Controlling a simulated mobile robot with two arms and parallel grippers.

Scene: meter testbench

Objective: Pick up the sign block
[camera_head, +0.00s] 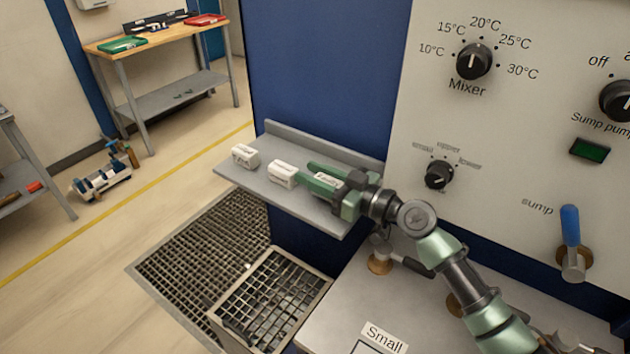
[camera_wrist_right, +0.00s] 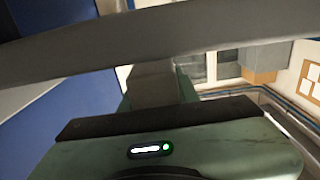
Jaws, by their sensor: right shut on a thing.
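A white sign block (camera_head: 327,181) with dark lettering sits between the green fingers of my right gripper (camera_head: 318,178), at the right part of a grey wall shelf (camera_head: 232,174). The fingers are shut on it and partly hide it. I cannot tell whether it still touches the shelf. Two other white sign blocks stand on the shelf, one (camera_head: 283,174) close to the fingertips and one (camera_head: 245,156) further left. In the right wrist view, a grey shaded block (camera_wrist_right: 152,84) shows between the green fingers. My left gripper is not in view.
A pale control panel (camera_head: 510,130) with knobs and a blue-handled sump valve (camera_head: 571,228) stands to the right. A grey bench top (camera_head: 330,310) with a "Small" label lies below the arm. A floor grating (camera_head: 190,255) lies under the shelf.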

